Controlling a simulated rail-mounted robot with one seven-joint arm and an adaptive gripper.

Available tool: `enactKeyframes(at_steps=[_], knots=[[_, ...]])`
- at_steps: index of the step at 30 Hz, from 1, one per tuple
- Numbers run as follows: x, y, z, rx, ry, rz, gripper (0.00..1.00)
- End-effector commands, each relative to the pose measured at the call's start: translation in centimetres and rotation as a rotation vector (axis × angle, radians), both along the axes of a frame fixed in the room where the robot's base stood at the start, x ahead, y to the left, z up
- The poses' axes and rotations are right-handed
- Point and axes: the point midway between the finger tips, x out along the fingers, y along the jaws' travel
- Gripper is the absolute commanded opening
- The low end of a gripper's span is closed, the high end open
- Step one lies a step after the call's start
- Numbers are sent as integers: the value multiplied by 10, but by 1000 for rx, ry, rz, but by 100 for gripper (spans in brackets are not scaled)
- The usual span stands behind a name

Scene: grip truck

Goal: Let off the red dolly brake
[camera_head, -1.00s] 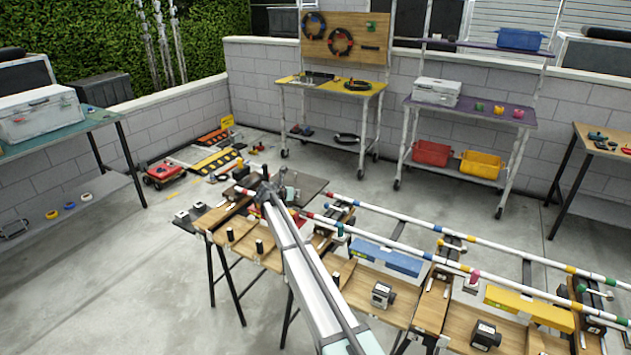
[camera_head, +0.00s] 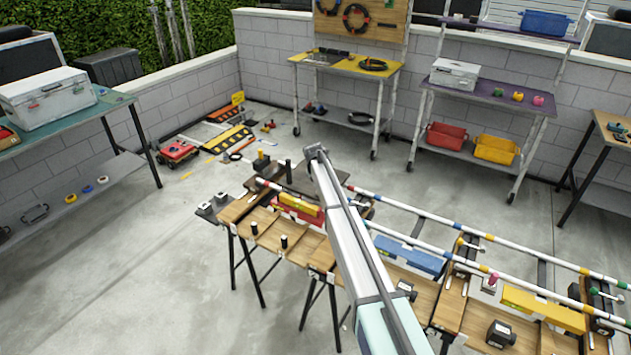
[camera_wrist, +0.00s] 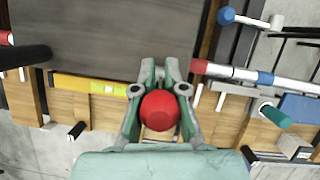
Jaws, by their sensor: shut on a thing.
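In the wrist view my gripper (camera_wrist: 160,92) has its two grey-green fingers closed around a round red knob (camera_wrist: 160,112). The knob sits between the fingers, and whatever it is fixed to is hidden beneath it and the gripper. In the head view a red block-like body (camera_head: 288,202), perhaps the dolly, lies on the near-left part of the bench, with a yellow bar on top. My arm stretches over the bench to its right and hides my gripper there. The lever's angle cannot be seen.
A dark flat panel (camera_wrist: 110,38) lies just beyond the fingers. A striped rail (camera_wrist: 240,74) and a green-ended handle (camera_wrist: 275,115) are to the right. A blue block (camera_head: 410,257) is farther right on the bench. A red wheeled cart (camera_head: 178,152) stands on the floor.

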Motion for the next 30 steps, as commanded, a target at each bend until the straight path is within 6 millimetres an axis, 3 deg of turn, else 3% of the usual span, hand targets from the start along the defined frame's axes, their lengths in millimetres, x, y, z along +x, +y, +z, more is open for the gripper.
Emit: enactKeyframes(at_steps=[18, 19, 21, 30], knots=[[-3, -8, -2, 23, 45, -2, 0], [-3, -8, -2, 23, 45, -2, 18], [-3, -8, -2, 22, 46, -2, 37], [-2, -8, -1, 21, 43, -1, 37]])
